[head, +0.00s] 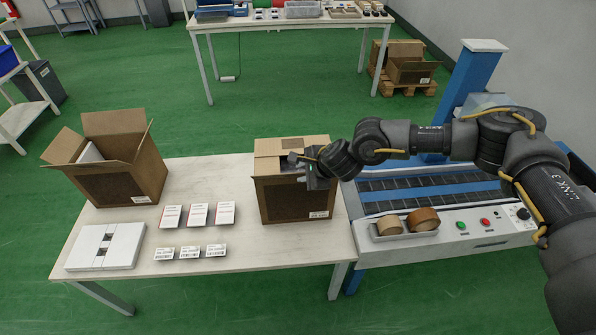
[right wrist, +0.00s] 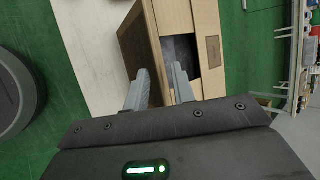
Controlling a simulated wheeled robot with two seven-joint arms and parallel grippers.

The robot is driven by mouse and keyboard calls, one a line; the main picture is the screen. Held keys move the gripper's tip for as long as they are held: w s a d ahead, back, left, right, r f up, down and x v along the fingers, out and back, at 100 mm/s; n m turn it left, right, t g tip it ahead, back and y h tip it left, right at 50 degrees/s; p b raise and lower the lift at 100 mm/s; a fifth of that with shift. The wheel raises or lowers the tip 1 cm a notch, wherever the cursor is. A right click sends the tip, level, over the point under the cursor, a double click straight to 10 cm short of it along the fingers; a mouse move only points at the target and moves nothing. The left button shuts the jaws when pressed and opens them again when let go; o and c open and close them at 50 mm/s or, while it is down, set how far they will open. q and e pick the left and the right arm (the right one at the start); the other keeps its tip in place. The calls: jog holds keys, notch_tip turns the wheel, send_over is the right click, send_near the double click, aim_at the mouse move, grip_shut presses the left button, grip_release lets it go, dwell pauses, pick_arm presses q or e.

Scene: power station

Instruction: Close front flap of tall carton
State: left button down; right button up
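A brown carton (head: 293,200) stands upright at the right end of the table, with a white label on its front. Its top is partly covered by tan flaps (head: 290,145), and a dark gap into the inside shows near my gripper. My right gripper (head: 296,161) is over the carton's top, near its front edge. In the right wrist view the two fingers of the right gripper (right wrist: 158,82) are apart with nothing held between them. The carton (right wrist: 180,45) is just beyond them, with a dark opening between its flaps. I cannot tell whether a finger touches a flap. My left gripper is out of view.
Another carton (head: 120,180) with its flaps up stands at the table's left. White boxes (head: 198,215), small labelled cards (head: 190,253) and a white panel (head: 90,247) lie on the table (head: 260,248).

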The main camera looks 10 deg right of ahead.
aim_at(298, 174)
jog(key=shift+x, duration=1.75)
grip_shut()
